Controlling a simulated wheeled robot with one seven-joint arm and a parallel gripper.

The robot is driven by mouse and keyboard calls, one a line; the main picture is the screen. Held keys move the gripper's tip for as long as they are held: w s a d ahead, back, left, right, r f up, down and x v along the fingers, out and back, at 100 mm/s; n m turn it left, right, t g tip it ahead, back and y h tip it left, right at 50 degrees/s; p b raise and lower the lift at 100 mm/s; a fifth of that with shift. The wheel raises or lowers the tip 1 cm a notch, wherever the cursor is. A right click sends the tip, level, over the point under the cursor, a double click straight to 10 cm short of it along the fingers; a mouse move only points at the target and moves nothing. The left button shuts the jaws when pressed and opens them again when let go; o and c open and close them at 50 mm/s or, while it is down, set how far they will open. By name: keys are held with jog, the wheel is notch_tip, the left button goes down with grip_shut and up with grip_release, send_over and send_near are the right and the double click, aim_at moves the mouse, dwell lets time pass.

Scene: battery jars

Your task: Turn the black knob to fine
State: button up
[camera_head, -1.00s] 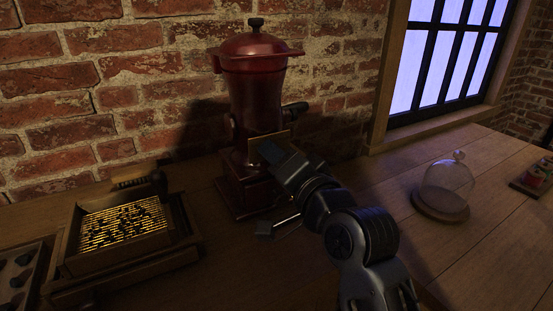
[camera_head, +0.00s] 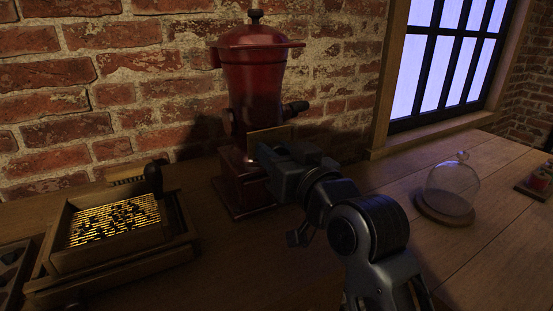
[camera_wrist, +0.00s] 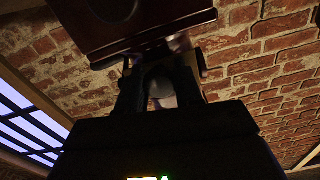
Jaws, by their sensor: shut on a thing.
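A red grinder (camera_head: 252,85) with a dark top button stands against the brick wall in the head view. A brass plate (camera_head: 270,136) is on its front. My gripper (camera_head: 266,158) is at the grinder's front, just below this plate. In the wrist view my two fingers (camera_wrist: 160,82) are shut around a rounded greyish part (camera_wrist: 161,92), seemingly the black knob. The knob is hidden behind my gripper in the head view, and any fine mark cannot be read. The grinder's dark red body (camera_wrist: 130,30) fills the top of the wrist view.
A black-ended part (camera_head: 297,107) sticks out at the grinder's right side. A wooden tray (camera_head: 182,245) with a lit grid stands at left. A glass dome (camera_head: 450,187) on a wooden base stands at right. The tabletop between my arm and the dome is clear.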

jog(key=shift+f+n, duration=0.1)
jog(key=shift+n, duration=0.6)
jog(key=shift+b, duration=0.3)
jog(key=o, duration=0.7)
jog(key=v, duration=0.7)
jog(key=shift+s+d, duration=0.25)
jog(key=shift+s, duration=0.1)
